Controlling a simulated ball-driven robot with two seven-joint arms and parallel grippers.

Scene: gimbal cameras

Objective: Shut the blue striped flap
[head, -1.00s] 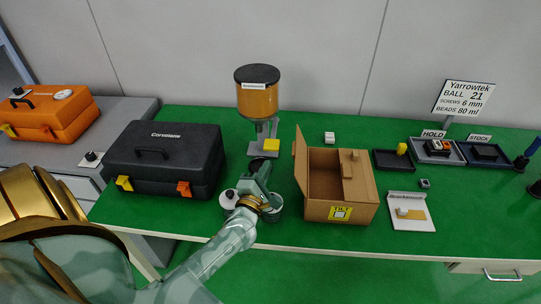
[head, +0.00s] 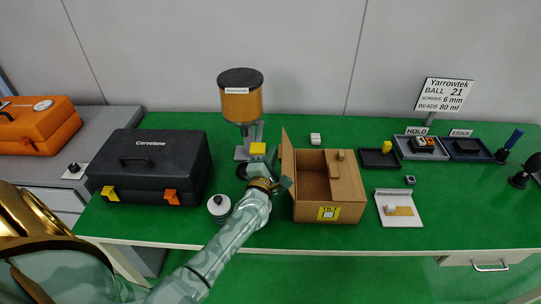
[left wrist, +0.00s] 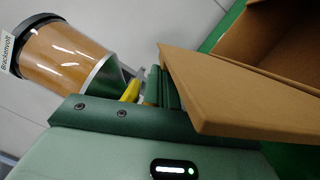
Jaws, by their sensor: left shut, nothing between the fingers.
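A cardboard box (head: 341,212) stands open on the green table, with a yellow label on its front. A plain brown flap (head: 288,172) stands up along its left side; I see no blue stripes on it. The flap also shows large and close in the left wrist view (left wrist: 235,100), just right of my fingers. My left gripper (head: 270,163) is shut and empty, on the outer, left side of the flap. Its dark green fingers also show in the left wrist view (left wrist: 164,88). I cannot tell whether it touches the flap. My right gripper is out of view.
A dispenser with an amber hopper (head: 241,103) stands behind my left gripper. A black case (head: 150,165) and a white-and-dark jar (head: 219,207) are to the left. A small white block (head: 315,138) lies behind the box; a white plate (head: 399,209) and trays (head: 420,154) are right.

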